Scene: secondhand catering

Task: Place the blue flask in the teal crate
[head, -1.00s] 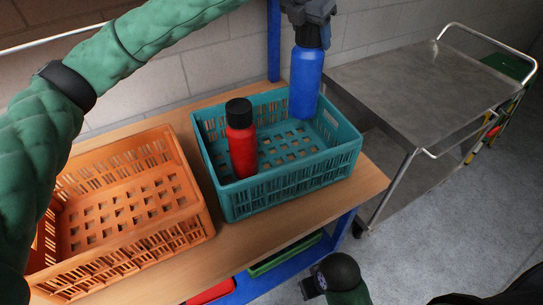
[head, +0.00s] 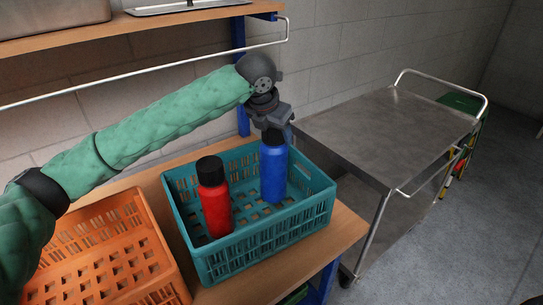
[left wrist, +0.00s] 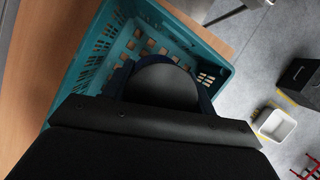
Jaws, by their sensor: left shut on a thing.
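The blue flask (head: 273,173) stands upright inside the teal crate (head: 265,254), toward its right side. My left gripper (head: 276,131) is above it, shut on its dark top. I cannot tell whether the flask's base touches the crate floor. In the left wrist view, the flask's dark round cap (left wrist: 163,84) is between the jaws, with the teal crate (left wrist: 77,75) around and beyond it. My right gripper is not in view.
A red flask (head: 215,207) with a black cap stands in the crate, left of the blue one. An orange crate (head: 158,235) is to the left on the wooden table (head: 342,232). A steel trolley (head: 385,130) stands at the right. A shelf (head: 130,32) is above.

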